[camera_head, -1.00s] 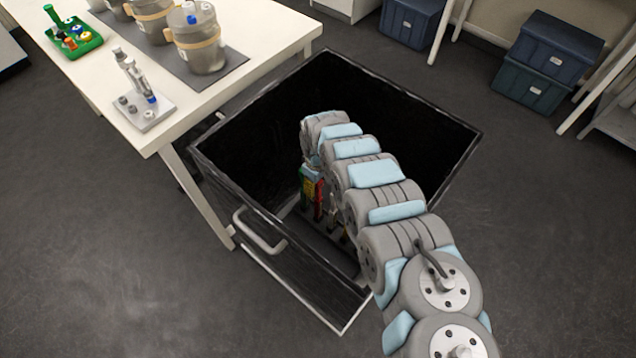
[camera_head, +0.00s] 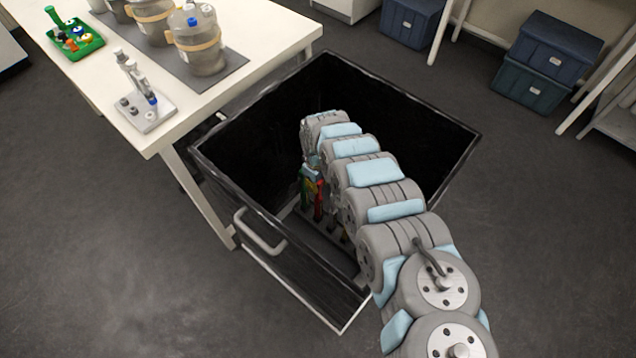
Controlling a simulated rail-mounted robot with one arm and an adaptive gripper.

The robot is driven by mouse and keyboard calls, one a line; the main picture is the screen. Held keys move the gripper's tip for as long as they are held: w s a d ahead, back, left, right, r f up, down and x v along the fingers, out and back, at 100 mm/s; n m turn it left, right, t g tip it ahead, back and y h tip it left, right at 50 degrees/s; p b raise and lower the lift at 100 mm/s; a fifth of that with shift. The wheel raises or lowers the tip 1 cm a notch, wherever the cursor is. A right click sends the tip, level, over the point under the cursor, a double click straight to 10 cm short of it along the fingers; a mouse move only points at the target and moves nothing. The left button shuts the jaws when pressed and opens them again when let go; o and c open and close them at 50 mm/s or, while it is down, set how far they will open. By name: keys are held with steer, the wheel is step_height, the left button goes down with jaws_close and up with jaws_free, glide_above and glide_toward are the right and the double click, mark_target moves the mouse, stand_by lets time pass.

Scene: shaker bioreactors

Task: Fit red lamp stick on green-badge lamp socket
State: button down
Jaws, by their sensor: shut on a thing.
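My arm reaches down into the open black drawer, and my gripper (camera_head: 312,181) is at its end, small and partly hidden by the arm. A red upright piece, which looks like the red lamp stick (camera_head: 319,207), shows at the gripper. My gripper is shut on it. A green piece (camera_head: 305,194) stands just left of it; I cannot tell whether they touch. Below is a grey plate (camera_head: 322,237) on the drawer floor, with small yellowish parts partly behind my arm. The green-badge socket cannot be made out, nor whether the stick's lower end is seated.
The drawer's walls (camera_head: 265,115) rise around my arm; its handle (camera_head: 260,233) faces front left. A white table (camera_head: 225,85) on the left carries bioreactor vessels (camera_head: 197,45), a grey stand (camera_head: 146,112) and a green tray (camera_head: 75,42). Blue bins (camera_head: 553,55) stand at the back right.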

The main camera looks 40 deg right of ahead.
steer(key=shift+r+p, duration=2.1)
steer(key=shift+p, duration=0.5)
stand_by(0.5)
steer(key=shift+r+p, duration=1.45)
steer(key=shift+r, duration=0.05)
step_height(320, 180, up, 16)
steer(key=p, duration=1.4)
